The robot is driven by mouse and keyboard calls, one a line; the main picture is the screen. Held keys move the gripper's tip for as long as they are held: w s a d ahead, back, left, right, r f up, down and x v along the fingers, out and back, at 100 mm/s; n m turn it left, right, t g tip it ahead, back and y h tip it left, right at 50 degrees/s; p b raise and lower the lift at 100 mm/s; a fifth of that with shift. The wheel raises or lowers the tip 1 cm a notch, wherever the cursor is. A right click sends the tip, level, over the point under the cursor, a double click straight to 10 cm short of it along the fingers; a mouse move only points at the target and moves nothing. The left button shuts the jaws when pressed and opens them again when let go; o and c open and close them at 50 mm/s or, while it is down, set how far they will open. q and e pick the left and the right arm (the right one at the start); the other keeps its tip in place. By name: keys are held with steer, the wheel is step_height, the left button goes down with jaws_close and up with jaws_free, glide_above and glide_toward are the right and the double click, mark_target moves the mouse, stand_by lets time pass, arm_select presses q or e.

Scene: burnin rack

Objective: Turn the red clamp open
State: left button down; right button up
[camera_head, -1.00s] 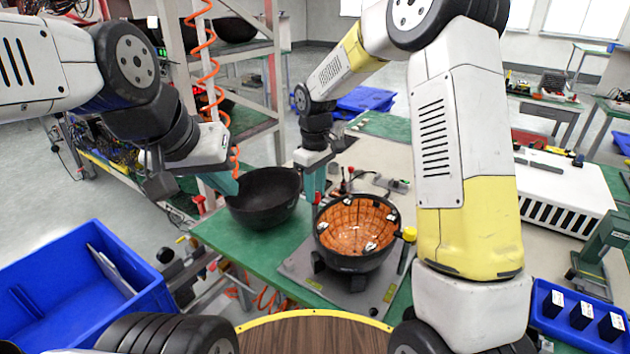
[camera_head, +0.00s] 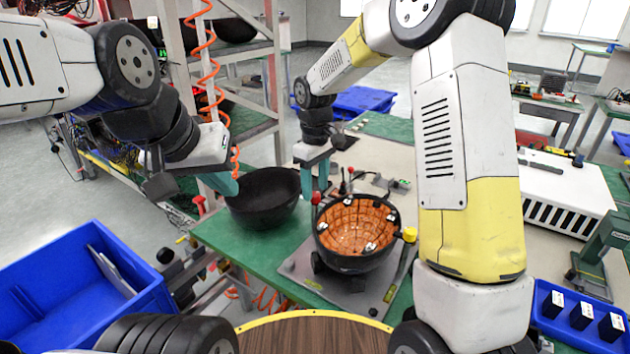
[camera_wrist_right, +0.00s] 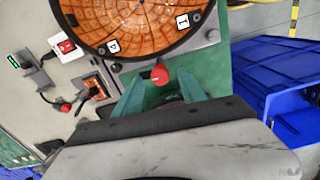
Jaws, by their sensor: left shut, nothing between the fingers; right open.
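The red clamp shows as a red knob (camera_head: 316,198) at the left rim of the black bowl with the orange tiled inside (camera_head: 352,228). I cannot tell whether a finger touches the knob. My left gripper (camera_head: 226,186) is shut and empty beside the plain black bowl (camera_head: 265,198).
A yellow knob (camera_head: 410,234) sits at the tiled bowl's right rim. The bowl stands on a grey plate (camera_head: 340,292) on the green and beige bench. Cables and a red switch (camera_wrist_right: 65,46) lie nearby. A blue bin (camera_head: 85,285) stands at left, shelving behind.

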mark_target(315, 194)
step_height(315, 194, up, 6)
steer(key=shift+r, duration=0.15)
stand_by(0.3)
